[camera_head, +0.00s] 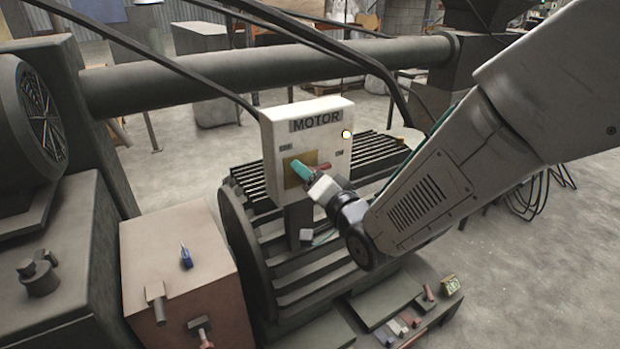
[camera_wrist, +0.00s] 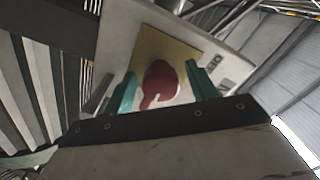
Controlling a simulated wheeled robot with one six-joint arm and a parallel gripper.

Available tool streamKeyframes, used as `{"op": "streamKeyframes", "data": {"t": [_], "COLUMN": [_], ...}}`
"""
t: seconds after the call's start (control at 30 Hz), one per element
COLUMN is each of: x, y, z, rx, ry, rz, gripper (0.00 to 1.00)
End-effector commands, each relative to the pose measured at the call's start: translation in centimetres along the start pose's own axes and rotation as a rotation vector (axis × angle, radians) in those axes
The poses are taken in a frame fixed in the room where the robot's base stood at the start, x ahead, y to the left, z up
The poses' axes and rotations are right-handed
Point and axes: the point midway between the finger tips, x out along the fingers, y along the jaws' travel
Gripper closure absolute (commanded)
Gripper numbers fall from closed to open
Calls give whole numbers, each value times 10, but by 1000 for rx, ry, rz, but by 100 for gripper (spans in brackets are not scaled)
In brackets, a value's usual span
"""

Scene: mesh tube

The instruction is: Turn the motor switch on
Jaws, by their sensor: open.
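The white motor switch box (camera_head: 277,137) stands upright in the middle of the head view, labelled MOTOR, with a yellow plate (camera_wrist: 183,50) on its front. A round red switch knob (camera_wrist: 161,82) with a short pointer sits on the plate; a little of its red (camera_head: 324,167) shows past my gripper in the head view. My gripper (camera_head: 302,172) has teal fingers and is at the box front. In the wrist view the open fingers stand on either side of the knob, with visible gaps. The pointer aims toward the bottom of the wrist view. Contact cannot be told.
A ribbed dark machine bed (camera_head: 285,262) lies below and behind the box. A thick horizontal pipe (camera_head: 250,72) and dark cables run behind and above it. A brown cabinet (camera_head: 175,255) with small tools stands at left. Open concrete floor (camera_head: 520,270) lies to the right.

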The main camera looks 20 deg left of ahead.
Motion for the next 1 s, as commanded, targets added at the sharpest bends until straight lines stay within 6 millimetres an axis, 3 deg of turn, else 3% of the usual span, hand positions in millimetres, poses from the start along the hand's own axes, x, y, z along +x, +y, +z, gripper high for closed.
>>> {"op": "streamKeyframes", "data": {"t": [0.5, 1.0], "x": [-71, -77], "y": [0, 5], "z": [0, 4], "rx": [0, -35], "ry": [-1, -17], "rz": [2, 25], "gripper": [43, 43]}}
